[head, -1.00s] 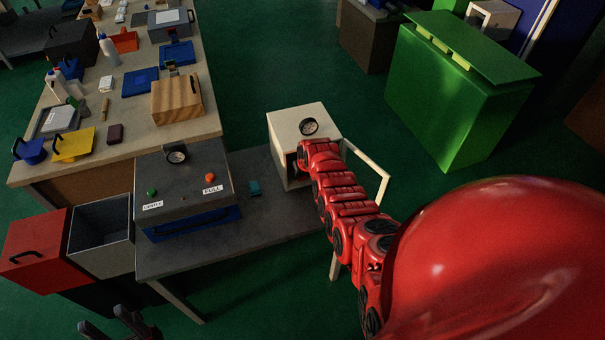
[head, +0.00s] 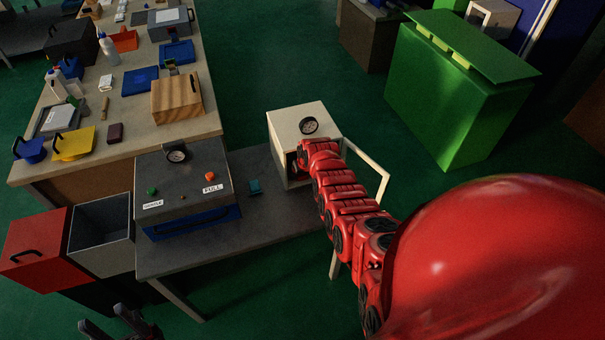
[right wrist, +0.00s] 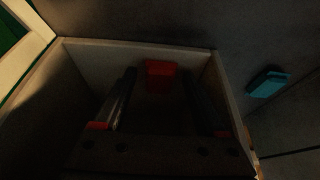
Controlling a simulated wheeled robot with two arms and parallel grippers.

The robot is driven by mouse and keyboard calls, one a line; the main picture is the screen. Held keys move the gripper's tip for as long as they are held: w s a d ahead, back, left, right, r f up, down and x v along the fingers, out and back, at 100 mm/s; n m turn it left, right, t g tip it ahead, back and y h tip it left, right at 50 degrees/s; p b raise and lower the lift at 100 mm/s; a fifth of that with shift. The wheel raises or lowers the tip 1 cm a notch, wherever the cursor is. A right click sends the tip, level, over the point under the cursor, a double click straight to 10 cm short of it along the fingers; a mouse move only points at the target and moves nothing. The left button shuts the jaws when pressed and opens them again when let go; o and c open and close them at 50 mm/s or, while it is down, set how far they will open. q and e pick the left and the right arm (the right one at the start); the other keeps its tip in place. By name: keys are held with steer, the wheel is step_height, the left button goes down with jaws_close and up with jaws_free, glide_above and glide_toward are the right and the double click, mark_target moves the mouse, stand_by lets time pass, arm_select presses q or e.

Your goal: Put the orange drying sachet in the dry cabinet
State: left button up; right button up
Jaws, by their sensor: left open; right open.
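The dry cabinet (head: 288,122) is a cream box with a round dial on top, on the grey low bench. Its door (head: 374,165) stands open to the right. My right arm reaches into its open front, and the right gripper is hidden there in the head view. In the right wrist view my right gripper (right wrist: 160,88) is open inside the cabinet (right wrist: 85,55). A red-orange block, seemingly the sachet (right wrist: 159,70), lies just beyond and between the fingertips, apart from both fingers. My left gripper (head: 106,322) is open and empty at the bottom left.
A grey sealer-like machine (head: 185,180) with a dial and buttons stands left on the bench. A small teal block (head: 255,187) lies between it and the cabinet, also visible in the right wrist view (right wrist: 268,83). Red (head: 35,245) and grey (head: 103,230) bins stand at the left.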

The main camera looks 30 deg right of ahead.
steer(key=shift+r, duration=0.15)
steer(key=shift+s+r, duration=0.2)
steer(key=shift+r, duration=0.1)
steer(key=shift+s+a+b, duration=0.2)
steer(key=shift+s, duration=0.5)
steer(key=shift+s+a+b, duration=0.15)
steer(key=shift+s+a, duration=0.05)
steer(key=shift+s, duration=0.45)
steer(key=shift+s+a+r+b, duration=0.1)
steer(key=shift+s+a+b, duration=0.25)
steer(key=shift+s, duration=1.15)
steer(key=shift+s+a+f+b, duration=0.1)
steer(key=shift+s+a+b, duration=0.2)
steer(key=shift+s, duration=1.25)
steer(key=shift+s+a+r+b, duration=0.1)
steer(key=shift+s+a+b, duration=0.25)
steer(key=shift+s, duration=1.15)
